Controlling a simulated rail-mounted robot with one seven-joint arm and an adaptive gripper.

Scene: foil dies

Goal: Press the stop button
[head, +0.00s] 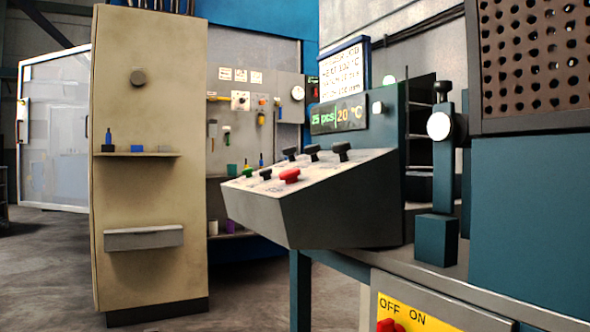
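A red button (289,176) stands up from the sloped top of a grey control console (310,205) in the middle of the head view. A small green button (247,172) and a dark button (265,174) sit to its left, and several black knobs (312,152) stand behind it. No label reading "stop" can be made out. At the bottom edge, a yellow panel (420,319) marked OFF and ON carries a red control (388,325), partly cut off. My gripper is not in view.
A lit display (338,115) reading 25 pcs and 20 °C stands behind the console. A blue-green machine body (530,220) fills the right side. A tall beige cabinet (150,210) with small shelves stands at left. Open concrete floor (45,260) shows at far left.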

